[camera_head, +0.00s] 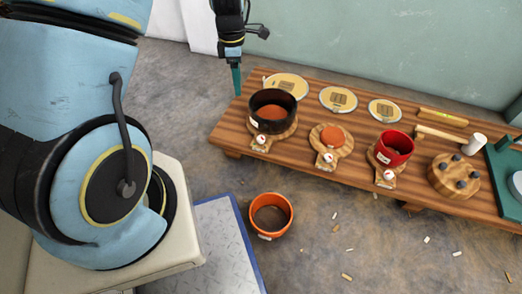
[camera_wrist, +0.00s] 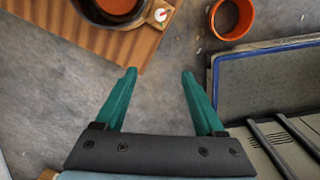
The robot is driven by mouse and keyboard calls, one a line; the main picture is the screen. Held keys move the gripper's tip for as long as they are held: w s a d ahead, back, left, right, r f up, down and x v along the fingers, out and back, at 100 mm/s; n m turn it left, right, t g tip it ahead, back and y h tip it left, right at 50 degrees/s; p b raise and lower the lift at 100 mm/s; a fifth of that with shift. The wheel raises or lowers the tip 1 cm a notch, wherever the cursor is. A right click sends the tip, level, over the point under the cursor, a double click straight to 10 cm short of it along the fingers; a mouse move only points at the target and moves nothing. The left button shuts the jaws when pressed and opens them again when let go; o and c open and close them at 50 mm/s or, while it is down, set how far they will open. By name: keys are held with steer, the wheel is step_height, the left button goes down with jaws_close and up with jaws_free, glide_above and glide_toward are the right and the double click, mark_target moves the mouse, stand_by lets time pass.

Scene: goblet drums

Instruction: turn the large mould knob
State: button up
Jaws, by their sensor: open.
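The large mould (camera_head: 272,108) is a round wooden base at the left end of the low bench, with a black ring standing on it and an orange surface inside. Its knob (camera_head: 261,140) is white with a red mark, on the tab at the mould's front. In the wrist view the knob (camera_wrist: 160,14) is at the top, just right of the black ring (camera_wrist: 112,10). My gripper (camera_head: 237,88) is in the air by the bench's left end. In the wrist view its teal fingers (camera_wrist: 158,74) are apart with only floor between them; it touches nothing.
The bench (camera_head: 230,132) also bears a medium mould (camera_head: 331,138), a red ring (camera_head: 394,148) on another mould, round plates (camera_head: 340,98), a mallet (camera_head: 471,142) and a wooden block with dark pegs (camera_head: 454,176). An orange ring (camera_head: 270,214) is on the floor beside a blue-edged mat (camera_head: 222,240).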

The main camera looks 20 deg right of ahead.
mark_target(261, 137)
steer(key=d+f+n+b, duration=0.1)
steer(key=f+b, duration=0.3)
steer(key=f, duration=0.4)
steer(key=d+f+n+b, duration=0.2)
steer(key=d+f+b, duration=0.1)
steer(key=f, duration=0.6)
steer(key=s+d+f+n+b, duration=0.1)
steer(key=d+f+b, duration=0.2)
steer(key=f, duration=0.6)
steer(key=shift+f+b, duration=0.2)
steer(key=shift+b, duration=0.6)
jaws_close()
